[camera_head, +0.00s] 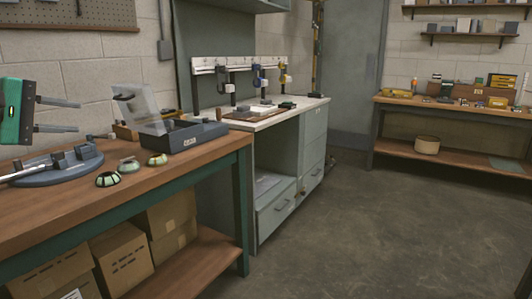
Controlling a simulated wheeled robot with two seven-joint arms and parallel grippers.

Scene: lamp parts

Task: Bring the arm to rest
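My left gripper (79,116), with a green body and two grey fingers, comes in at the left edge above the wooden workbench (215,152). Its fingers are apart with nothing between them, so it is open and empty. Below it on the bench is a round blue-grey base (62,174) with raised blocks and a metal rod (18,173) at its left. Three small pale-green and dark dome-shaped parts lie to its right: one in front (108,179), one behind (128,165) and one farther right (157,159). My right gripper is not in view.
Cardboard boxes (120,257) sit below. A grey cabinet (285,165) adjoins the bench. Another table (450,105) stands at the back right. The floor (370,220) is clear.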

